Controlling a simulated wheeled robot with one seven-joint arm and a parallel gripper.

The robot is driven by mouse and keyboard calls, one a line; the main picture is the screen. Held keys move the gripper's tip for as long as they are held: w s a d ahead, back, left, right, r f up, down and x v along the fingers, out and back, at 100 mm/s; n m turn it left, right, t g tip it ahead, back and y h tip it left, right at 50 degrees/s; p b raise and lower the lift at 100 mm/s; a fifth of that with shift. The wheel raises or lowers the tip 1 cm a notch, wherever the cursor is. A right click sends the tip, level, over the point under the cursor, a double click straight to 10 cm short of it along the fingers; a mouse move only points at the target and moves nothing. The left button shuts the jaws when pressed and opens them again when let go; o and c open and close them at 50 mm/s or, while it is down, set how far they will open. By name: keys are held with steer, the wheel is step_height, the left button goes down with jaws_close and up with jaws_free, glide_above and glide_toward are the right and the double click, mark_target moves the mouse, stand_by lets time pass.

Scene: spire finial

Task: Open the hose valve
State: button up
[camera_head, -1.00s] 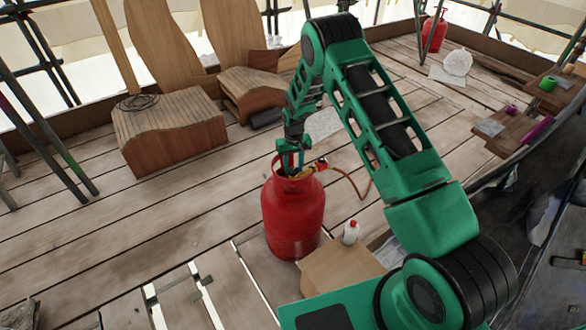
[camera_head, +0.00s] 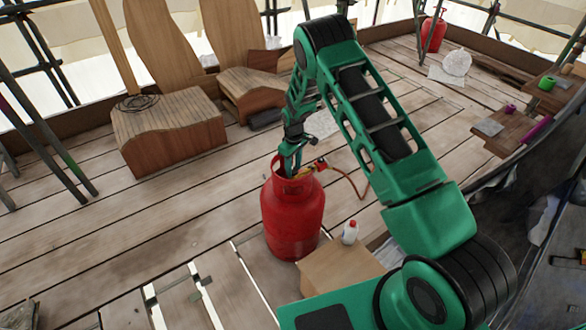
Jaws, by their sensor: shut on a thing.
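A red gas cylinder (camera_head: 293,222) stands upright on the plank floor in the middle of the view. A brass-coloured fitting (camera_head: 306,172) and a small red part (camera_head: 320,164) show at its top, with an orange-brown hose (camera_head: 350,180) running off to the right. My gripper (camera_head: 289,168) points down at the cylinder's top, inside or just at its collar. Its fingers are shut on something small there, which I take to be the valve. The fingers and collar hide most of it, so its turn cannot be told.
A small white bottle with a red cap (camera_head: 349,233) stands by a wooden box (camera_head: 335,268) in front of the cylinder. Carved wooden blocks (camera_head: 170,135) lie at the back left. Another red cylinder (camera_head: 433,34) stands far right. The planks left of the cylinder are clear.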

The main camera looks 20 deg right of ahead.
mark_target(294, 170)
steer(key=shift+s+d, duration=0.1)
steer(key=shift+d, duration=0.1)
steer(key=o, duration=1)
steer(key=shift+o, duration=0.2)
steer(key=shift+a, duration=0.1)
steer(key=shift+r, duration=0.5)
step_height(294, 170, up, 10)
steer(key=shift+f, duration=0.2)
